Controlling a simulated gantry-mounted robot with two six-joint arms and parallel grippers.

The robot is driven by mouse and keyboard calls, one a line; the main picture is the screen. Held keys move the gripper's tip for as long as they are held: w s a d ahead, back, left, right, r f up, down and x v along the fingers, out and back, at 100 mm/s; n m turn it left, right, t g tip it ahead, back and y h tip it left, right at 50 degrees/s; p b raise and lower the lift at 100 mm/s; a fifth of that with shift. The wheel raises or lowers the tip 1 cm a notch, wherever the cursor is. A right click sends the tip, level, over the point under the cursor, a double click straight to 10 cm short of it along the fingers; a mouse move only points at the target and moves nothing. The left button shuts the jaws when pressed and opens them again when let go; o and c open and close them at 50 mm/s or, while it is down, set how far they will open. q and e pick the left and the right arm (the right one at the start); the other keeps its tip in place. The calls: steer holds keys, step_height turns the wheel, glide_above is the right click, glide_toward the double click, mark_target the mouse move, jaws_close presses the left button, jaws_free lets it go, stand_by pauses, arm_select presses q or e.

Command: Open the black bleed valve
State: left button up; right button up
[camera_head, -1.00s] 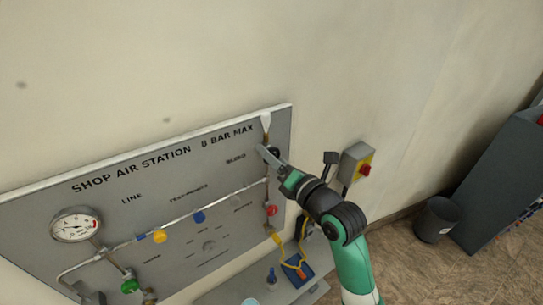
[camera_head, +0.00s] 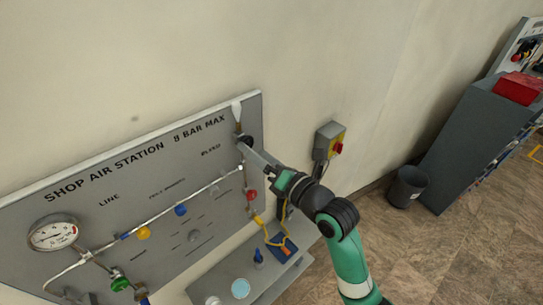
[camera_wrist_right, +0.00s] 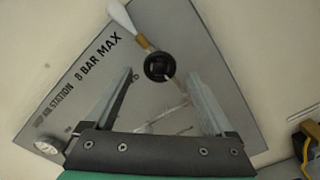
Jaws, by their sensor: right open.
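The black bleed valve (camera_head: 245,140) is a round black knob on a brass fitting near the upper right corner of the grey panel (camera_head: 215,207). In the right wrist view the black knob (camera_wrist_right: 158,67) shows face-on, just beyond and between the fingertips. My right gripper (camera_head: 246,150) reaches in from the lower right, its fingertips close to the knob. In the wrist view its jaws (camera_wrist_right: 162,82) are open, one finger on each side, with a gap to the knob; contact is not visible. My left gripper is not in view.
The panel also carries a gauge (camera_head: 53,233), a red knob (camera_head: 251,195), a blue knob (camera_head: 181,210), a yellow knob (camera_head: 143,233) and a green knob (camera_head: 120,284). A switch box (camera_head: 330,142) is on the wall right of my arm. A shelf (camera_head: 222,288) sits below.

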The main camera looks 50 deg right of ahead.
arm_select(q)
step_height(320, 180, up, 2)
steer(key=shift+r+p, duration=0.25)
steer(key=shift+p, duration=0.5)
arm_select(e)
steer(key=s+a, duration=0.1)
steer(key=s, duration=0.5)
steer(key=shift+s, duration=0.35)
